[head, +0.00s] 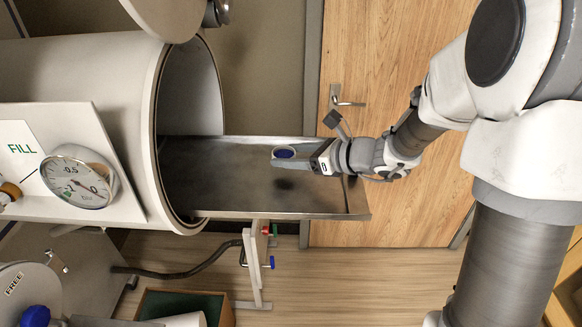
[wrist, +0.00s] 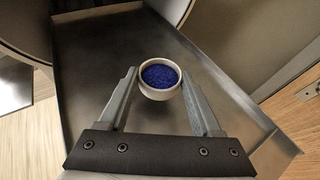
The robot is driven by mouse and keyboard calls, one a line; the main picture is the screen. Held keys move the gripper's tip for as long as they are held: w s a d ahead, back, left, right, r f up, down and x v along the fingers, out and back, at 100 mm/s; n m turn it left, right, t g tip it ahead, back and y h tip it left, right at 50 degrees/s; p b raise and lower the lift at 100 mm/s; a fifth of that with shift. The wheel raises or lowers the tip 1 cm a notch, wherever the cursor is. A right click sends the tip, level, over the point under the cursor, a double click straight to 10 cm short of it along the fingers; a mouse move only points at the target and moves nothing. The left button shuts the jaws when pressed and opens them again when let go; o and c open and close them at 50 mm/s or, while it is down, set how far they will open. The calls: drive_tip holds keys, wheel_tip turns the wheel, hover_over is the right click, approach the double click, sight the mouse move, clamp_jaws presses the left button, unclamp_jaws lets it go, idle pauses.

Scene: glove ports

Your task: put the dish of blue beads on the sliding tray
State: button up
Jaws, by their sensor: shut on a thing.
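The dish of blue beads (wrist: 160,94) is a small pale round bowl filled with dark blue beads. My gripper (wrist: 159,82) is shut on it, one finger on each side. In the head view the dish (head: 284,153) shows at the tips of my gripper (head: 283,158), upright. The sliding tray (head: 225,205) is a grey metal tray with raised edges, reaching out of the round port. The dish is over the tray, and a dark shadow lies on the tray below and apart from it, so it appears held above the surface.
The large white cylinder (head: 110,65) with its open round mouth is at the left, its round door (head: 168,14) swung up. A pressure gauge (head: 77,183) and a FILL sign (head: 21,149) are on its front. The tray floor around the dish is bare. A wooden door (head: 400,60) stands behind.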

sight(291, 176)
drive_tip(key=shift+f, duration=1.75)
drive_tip(key=shift+f, duration=0.15)
drive_tip(key=shift+f+b, duration=0.1)
drive_tip(key=shift+b, duration=0.25)
drive_tip(key=o, duration=1.3)
drive_tip(key=shift+o, duration=0.2)
drive_tip(key=shift+r, duration=0.2)
